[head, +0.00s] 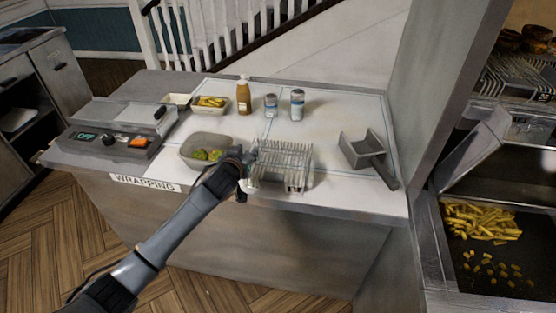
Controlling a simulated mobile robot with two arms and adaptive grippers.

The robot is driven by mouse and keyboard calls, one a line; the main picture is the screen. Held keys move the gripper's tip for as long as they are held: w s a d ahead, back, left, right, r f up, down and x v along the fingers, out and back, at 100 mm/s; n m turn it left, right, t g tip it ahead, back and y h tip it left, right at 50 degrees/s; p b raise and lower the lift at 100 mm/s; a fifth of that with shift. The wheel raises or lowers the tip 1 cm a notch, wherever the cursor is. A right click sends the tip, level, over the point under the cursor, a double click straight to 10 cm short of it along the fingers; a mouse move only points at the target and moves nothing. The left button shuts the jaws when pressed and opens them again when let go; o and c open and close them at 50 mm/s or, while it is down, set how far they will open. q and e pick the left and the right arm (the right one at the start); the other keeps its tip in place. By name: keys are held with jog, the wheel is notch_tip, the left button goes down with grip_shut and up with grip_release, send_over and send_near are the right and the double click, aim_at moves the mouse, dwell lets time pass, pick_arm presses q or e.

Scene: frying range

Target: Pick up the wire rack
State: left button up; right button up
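The wire rack (284,163) stands near the front edge of the counter, in the middle of the head view. It is made of thin pale metal wires with upright slots. My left gripper (247,166) reaches in from the lower left and is at the rack's left side. The gripper is small and dark here, and its fingers are partly lost against the rack, so I cannot tell whether they are open or touching it. My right gripper is not in view.
A grey tub (207,150) with green items sits left of the rack. A metal scoop (367,151) lies to the right. A sauce bottle (243,95), two shakers (297,104) and a tray of chips (210,104) stand behind. A wrapping machine (113,137) is at left.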

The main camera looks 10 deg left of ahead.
pick_arm(q)
grip_shut()
jog(key=shift+r, duration=0.15)
dwell(0.4)
